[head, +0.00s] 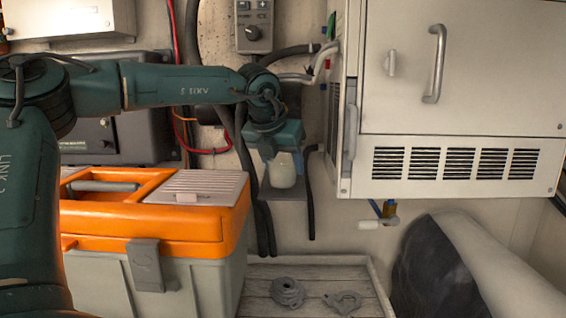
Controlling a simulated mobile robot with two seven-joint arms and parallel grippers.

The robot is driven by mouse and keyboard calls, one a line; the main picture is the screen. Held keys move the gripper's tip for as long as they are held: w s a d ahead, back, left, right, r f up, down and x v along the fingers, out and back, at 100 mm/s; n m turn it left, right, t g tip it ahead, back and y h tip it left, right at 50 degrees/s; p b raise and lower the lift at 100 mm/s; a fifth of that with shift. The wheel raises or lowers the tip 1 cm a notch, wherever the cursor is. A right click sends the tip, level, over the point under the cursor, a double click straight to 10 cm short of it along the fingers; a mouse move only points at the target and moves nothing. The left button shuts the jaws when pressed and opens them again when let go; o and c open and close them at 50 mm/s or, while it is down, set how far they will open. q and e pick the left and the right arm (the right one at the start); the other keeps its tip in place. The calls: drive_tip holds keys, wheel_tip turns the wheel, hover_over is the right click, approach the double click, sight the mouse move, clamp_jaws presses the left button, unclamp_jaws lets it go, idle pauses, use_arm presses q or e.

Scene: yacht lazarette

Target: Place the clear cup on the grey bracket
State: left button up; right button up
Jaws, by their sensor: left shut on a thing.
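My left gripper (283,155) points down in front of the back wall, shut on the clear cup (283,173). The cup looks upright and pale, with its upper part hidden by the gripper. The grey bracket (290,193) is a small plate on the wall, directly under the cup in this view. The cup's base overlaps the bracket's plate. I cannot tell whether it touches the plate or hangs just above it. My right gripper is not in view.
An orange and grey toolbox (150,225) stands at the left below my arm. A white vented cabinet (455,95) is close on the right. Dark hoses (262,215) run beside the bracket. A tray (318,260) below holds two grey metal parts.

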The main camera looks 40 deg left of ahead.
use_arm(q)
drive_tip(key=o, duration=0.5)
drive_tip(key=shift+f, duration=0.1)
drive_tip(key=o, duration=0.5)
drive_tip(key=shift+c, duration=0.2)
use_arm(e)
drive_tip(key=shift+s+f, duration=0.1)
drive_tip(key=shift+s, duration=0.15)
use_arm(q)
drive_tip(key=shift+r+p, duration=0.35)
drive_tip(key=shift+p, duration=0.05)
drive_tip(key=v, duration=0.5)
drive_tip(key=shift+r, duration=0.4)
drive_tip(key=v, duration=0.6)
drive_tip(key=shift+s+r+b, duration=0.25)
drive_tip(key=shift+r+b, duration=0.05)
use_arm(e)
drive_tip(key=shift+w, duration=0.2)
use_arm(q)
drive_tip(key=shift+d, duration=0.1)
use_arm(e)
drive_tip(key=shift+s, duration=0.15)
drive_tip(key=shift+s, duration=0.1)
